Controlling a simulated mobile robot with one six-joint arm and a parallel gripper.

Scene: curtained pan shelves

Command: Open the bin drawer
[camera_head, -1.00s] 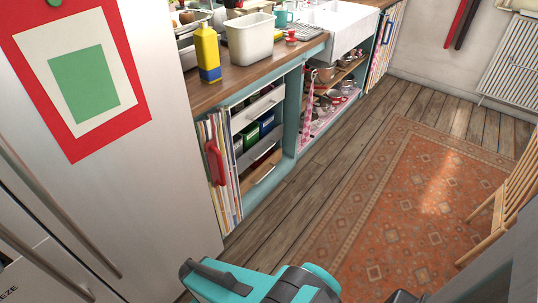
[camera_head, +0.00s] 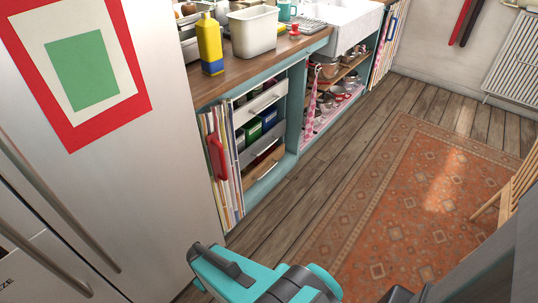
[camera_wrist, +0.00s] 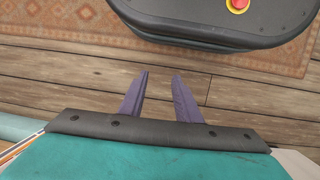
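Under the wooden counter, in the head view, a stack of drawers stands in a teal cabinet frame. It has a white top drawer (camera_head: 262,99), green and blue boxes (camera_head: 257,126) below it, a grey front (camera_head: 258,151) and a wood-coloured bottom drawer front (camera_head: 264,172) with a bar handle. I cannot tell which is the bin drawer, and no front clearly stands out from the stack. My gripper (camera_wrist: 160,74) shows in the wrist view, its two purple fingers apart and empty above the plank floor. My teal arm covers the bottom of the head view.
A striped cabinet door with a red handle (camera_head: 216,157) stands left of the drawers. A large fridge (camera_head: 150,200) fills the left side. A patterned rug (camera_head: 400,200) lies on the floor, with a wooden chair (camera_head: 512,190) at the right. The plank floor before the drawers is clear.

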